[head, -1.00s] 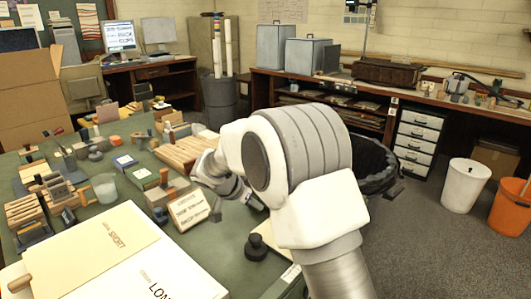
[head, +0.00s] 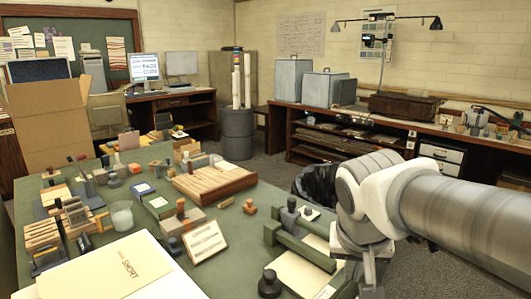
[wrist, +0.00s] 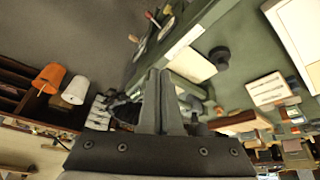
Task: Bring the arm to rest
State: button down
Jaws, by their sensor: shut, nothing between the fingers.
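My gripper (head: 370,288) is at the lower right of the head view, in front of the table's right edge and partly cut off by the bottom of the picture. My arm reaches in from the right. In the wrist view my gripper (wrist: 163,88) shows its two dark fingers pressed together with nothing between them. The green table (head: 240,278) lies to the left of it. A round black knob-like object (head: 270,284) is on the table left of the gripper; it also shows in the wrist view (wrist: 219,57).
The table holds a lettered card (head: 205,241), a slatted wooden tray (head: 214,182), a folder (head: 95,279), a frosted cup (head: 121,215) and several stamps. A black bin (head: 316,184) stands behind the arm.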

jog(key=s+f+n+t+y, duration=0.1)
jog(key=s+n+y, duration=0.15)
jog(key=s, duration=0.65)
notch_tip(320, 180, up, 17)
jog(key=p, duration=1.6)
jog(key=shift+a+f+h+p, duration=0.2)
jog(key=shift+h+p, duration=0.15)
